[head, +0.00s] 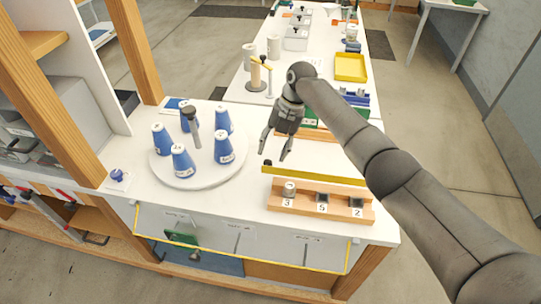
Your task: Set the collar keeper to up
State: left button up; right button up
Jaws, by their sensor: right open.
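My right gripper (275,150) hangs open and empty over the white bench, fingers pointing down. A small dark knob (267,162) shows just below its fingertips; I cannot tell if they touch. A yellow bar (315,177) runs to the right of the knob, behind a wooden block. The bench's white front panel (265,247) carries several small labels with thin upright marks or levers, too small to read. I cannot tell which part is the collar keeper or how it is set. My left gripper is not in view.
The wooden block (320,212) has positions marked 3, 5 and 2, with a metal cylinder (289,189) at 3. Several blue cones stand on a round white turntable (192,177) at the left. A yellow tray (350,67) lies farther back. Wooden posts stand at the left.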

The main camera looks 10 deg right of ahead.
jog(key=v, duration=0.7)
jog(key=shift+r, duration=0.3)
jog(key=shift+d, duration=0.15)
